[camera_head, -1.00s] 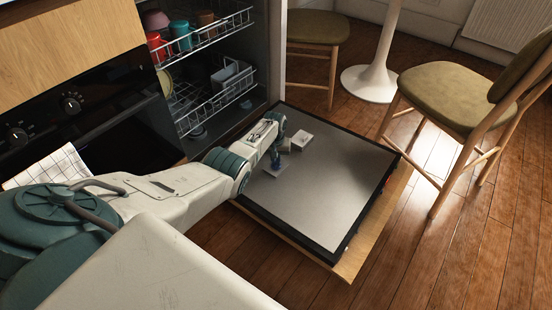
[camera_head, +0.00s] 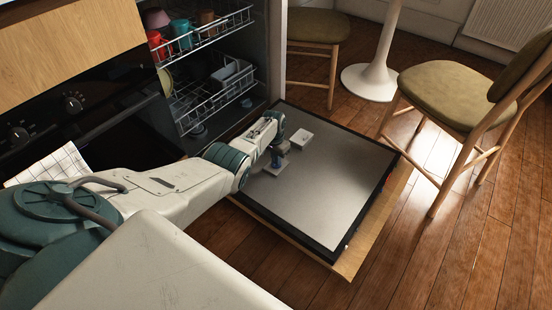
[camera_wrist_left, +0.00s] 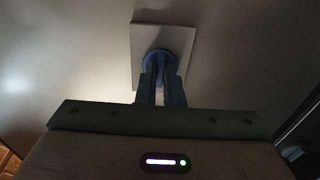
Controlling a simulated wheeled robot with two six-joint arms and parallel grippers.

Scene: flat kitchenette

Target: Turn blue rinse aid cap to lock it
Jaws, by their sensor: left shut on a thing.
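The blue rinse aid cap (camera_wrist_left: 160,55) sits on a pale square plate (camera_wrist_left: 147,34) in the left wrist view. In the head view the plate (camera_head: 273,170) lies on the inner face of the open dishwasher door (camera_head: 325,195), below my left gripper (camera_head: 279,157). My left gripper is shut on the cap, and its two fingers (camera_wrist_left: 161,75) cover the cap's near side. The cap cannot be told apart from the gripper in the head view. My right gripper is not in view.
A raised pale box (camera_head: 301,140) is beside the gripper on the door. The dishwasher racks (camera_head: 215,100) hold cups and dishes behind it. A chair (camera_head: 455,95) and a white table base (camera_head: 370,82) stand to the right. The door's front half is clear.

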